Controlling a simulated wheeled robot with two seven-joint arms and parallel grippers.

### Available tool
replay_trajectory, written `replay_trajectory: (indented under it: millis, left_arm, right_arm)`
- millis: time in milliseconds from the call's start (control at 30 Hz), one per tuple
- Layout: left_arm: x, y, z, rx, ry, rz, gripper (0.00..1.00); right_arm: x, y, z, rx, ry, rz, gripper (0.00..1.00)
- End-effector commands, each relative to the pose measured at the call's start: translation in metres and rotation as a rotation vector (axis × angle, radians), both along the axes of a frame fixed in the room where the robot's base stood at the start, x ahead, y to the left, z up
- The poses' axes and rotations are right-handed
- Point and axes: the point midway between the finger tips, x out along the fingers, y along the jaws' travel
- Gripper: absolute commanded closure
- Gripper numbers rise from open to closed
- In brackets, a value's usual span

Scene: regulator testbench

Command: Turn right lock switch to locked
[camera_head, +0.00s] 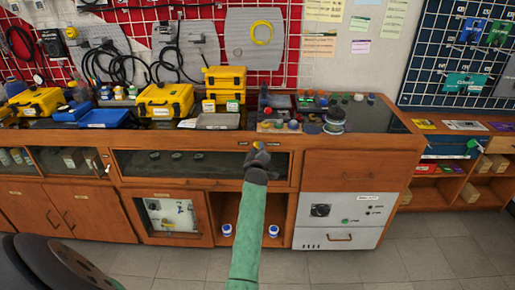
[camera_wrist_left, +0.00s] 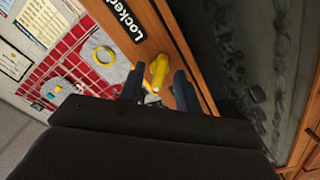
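The yellow lock switch (camera_wrist_left: 158,70) shows in the left wrist view on the wooden front strip of the bench. A black label (camera_wrist_left: 124,20) reading "Locked" is beside it. In the head view the switch (camera_head: 256,144) is a small yellow spot on the bench's front edge, partly hidden by my gripper. My left gripper (camera_wrist_left: 158,80) is open, with one dark finger on each side of the switch in the picture. I cannot tell whether a finger touches it. In the head view the left gripper (camera_head: 258,157) is right in front of the strip. My right gripper is not in view.
The glass-fronted drawer (camera_head: 180,163) is under the strip. Yellow cases (camera_head: 165,101), a blue case (camera_head: 105,117) and a regulator setup (camera_head: 305,112) stand on the bench top. White jars (camera_head: 273,231) stand on a low shelf. The floor to the right is clear.

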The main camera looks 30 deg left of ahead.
Motion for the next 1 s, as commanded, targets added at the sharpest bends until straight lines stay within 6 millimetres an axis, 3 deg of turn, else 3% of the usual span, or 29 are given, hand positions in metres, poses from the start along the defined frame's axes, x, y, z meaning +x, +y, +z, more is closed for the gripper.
replay_trajectory:
  millis: [400, 567, 600, 1000]
  left_arm:
    - [0.0074, 0.0042, 0.0000, 0.000, 0.000, 0.000, 0.66]
    - [0.0073, 0.0042, 0.0001, 0.000, 0.000, 0.000, 0.98]
    - [0.0072, 0.0043, 0.0000, 0.000, 0.000, 0.000, 1.00]
    - [0.0071, 0.0042, -0.0001, 0.046, 0.029, -0.001, 1.00]
  right_arm:
    - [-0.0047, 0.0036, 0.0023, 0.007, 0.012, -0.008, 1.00]
    - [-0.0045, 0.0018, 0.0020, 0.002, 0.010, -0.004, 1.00]
    - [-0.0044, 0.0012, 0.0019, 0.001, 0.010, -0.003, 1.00]
    - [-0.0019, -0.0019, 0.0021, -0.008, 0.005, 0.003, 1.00]
